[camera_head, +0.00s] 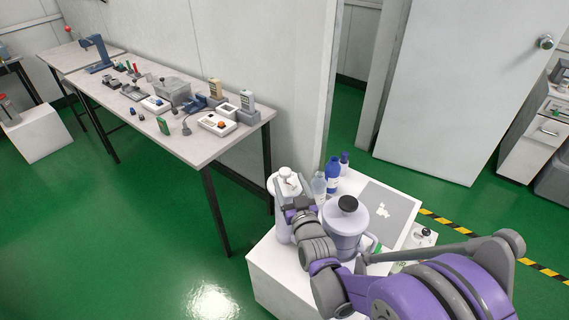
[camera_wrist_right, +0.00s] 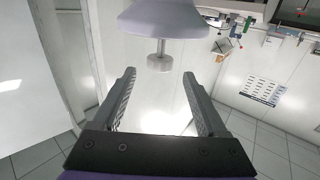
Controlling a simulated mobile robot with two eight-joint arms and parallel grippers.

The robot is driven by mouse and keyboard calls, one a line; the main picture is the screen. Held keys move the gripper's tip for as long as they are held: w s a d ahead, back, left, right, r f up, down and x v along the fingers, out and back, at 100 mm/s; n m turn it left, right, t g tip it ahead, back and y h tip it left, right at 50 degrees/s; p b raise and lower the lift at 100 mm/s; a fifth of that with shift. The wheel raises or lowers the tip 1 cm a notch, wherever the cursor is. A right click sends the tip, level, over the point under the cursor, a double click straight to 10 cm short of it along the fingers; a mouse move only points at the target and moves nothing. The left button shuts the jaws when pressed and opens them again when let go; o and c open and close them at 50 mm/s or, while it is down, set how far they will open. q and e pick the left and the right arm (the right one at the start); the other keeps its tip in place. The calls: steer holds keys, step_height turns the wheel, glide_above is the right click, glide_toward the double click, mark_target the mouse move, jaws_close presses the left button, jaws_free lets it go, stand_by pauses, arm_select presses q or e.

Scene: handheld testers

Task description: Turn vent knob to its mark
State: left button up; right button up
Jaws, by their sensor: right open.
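The vent knob is most likely the small round grey knob on a short stem (camera_wrist_right: 160,62) on a pale lavender vessel (camera_wrist_right: 165,18); I cannot make out its mark. In the head view this looks like the tall pale canister (camera_head: 283,228) at the left of the white cabinet, with its small top (camera_head: 285,172). My right gripper (camera_wrist_right: 159,88) is open and empty, its fingers pointing toward the knob, which shows between and beyond the fingertips. In the head view the right gripper (camera_head: 293,195) is beside the canister's top, partly hidden by my arm. My left gripper is not in view.
Blue-capped bottles (camera_head: 333,176) and a grey sheet (camera_head: 385,211) are behind. A long bench (camera_head: 200,152) holds several testers. Green floor is clear at left.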

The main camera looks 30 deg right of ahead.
steer(key=x, duration=0.8)
steer(key=shift+w+d, duration=0.15)
jaws_close()
